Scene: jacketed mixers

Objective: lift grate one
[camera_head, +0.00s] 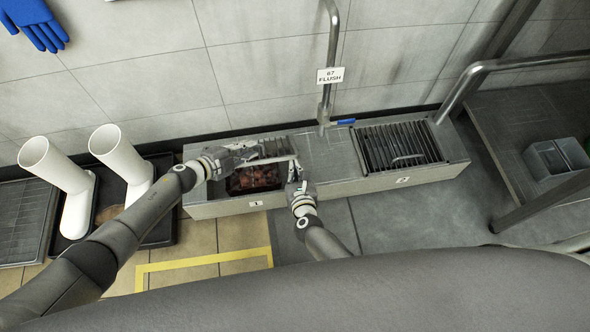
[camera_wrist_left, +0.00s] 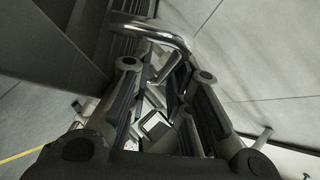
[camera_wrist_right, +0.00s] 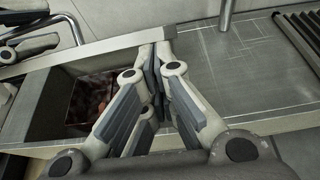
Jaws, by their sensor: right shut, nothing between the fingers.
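Grate one (camera_head: 270,148), a dark slatted metal grate, is raised and tilted at the back of the left pit, marked 1 (camera_head: 256,203). The pit is uncovered and shows a reddish-brown load (camera_head: 258,178), also seen in the right wrist view (camera_wrist_right: 92,100). My left gripper (camera_head: 238,153) is at the grate's left side, its fingers around the chrome handle (camera_wrist_left: 160,32); the exact contact is partly hidden.
Grate two (camera_head: 400,147) lies flat over the right pit. A vertical pipe with a FLUSH sign (camera_head: 330,75) rises between the pits. White boots (camera_head: 125,160) stand on a black tray at left. A grey crate (camera_head: 556,158) is at right.

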